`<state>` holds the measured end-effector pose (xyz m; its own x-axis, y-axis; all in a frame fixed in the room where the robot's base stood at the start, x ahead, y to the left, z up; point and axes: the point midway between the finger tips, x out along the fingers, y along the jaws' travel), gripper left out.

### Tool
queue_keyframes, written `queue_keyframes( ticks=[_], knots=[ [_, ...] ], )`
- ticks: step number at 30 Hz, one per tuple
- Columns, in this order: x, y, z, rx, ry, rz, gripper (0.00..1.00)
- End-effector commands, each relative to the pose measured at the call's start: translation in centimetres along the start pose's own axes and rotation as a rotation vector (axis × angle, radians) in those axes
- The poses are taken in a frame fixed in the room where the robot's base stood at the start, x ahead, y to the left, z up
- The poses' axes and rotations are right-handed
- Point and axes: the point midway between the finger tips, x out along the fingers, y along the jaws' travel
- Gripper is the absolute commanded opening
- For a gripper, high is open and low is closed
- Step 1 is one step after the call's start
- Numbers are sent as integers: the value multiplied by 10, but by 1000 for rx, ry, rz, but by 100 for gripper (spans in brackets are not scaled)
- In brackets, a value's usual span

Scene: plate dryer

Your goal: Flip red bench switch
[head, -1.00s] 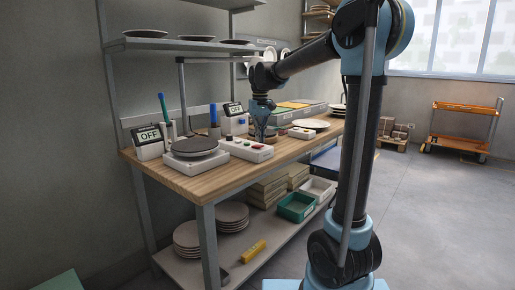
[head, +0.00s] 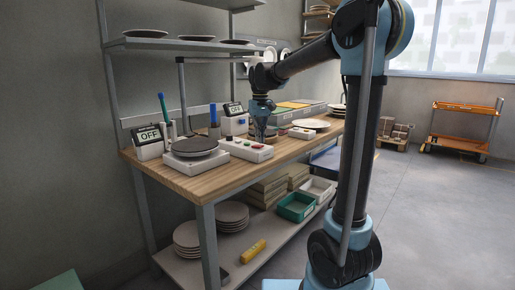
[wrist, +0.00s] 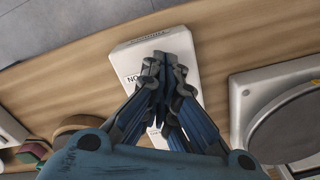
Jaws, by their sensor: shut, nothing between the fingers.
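A white switch box (head: 240,151) lies on the wooden bench, with small coloured controls on top. A red one (head: 257,147) shows near its right end in the head view. My gripper (head: 261,140) is shut and empty, pointing down just above or behind that end of the box. I cannot tell whether it touches. In the wrist view my gripper (wrist: 158,66) is over the white box (wrist: 178,42), beside its ON label (wrist: 132,80). The fingers hide the middle of the box, and the red switch is not visible there.
A round dark plate on a white base (head: 196,147) stands left of the box. Two displays, a near one (head: 149,137) and a far one (head: 233,109), read OFF. Another small white box (head: 301,132) and a plate (head: 311,124) are to the right. Bench wood (head: 205,187) is bare in front.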

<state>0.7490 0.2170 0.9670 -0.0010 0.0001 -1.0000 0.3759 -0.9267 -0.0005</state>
Motion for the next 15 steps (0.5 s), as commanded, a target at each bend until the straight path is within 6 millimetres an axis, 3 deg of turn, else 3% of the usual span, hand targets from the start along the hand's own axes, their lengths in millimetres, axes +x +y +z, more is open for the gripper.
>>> queue_keyframes(
  ticks=[15],
  knots=[
    [7, 0, 0, 0, 0, 0, 0]
  ],
)
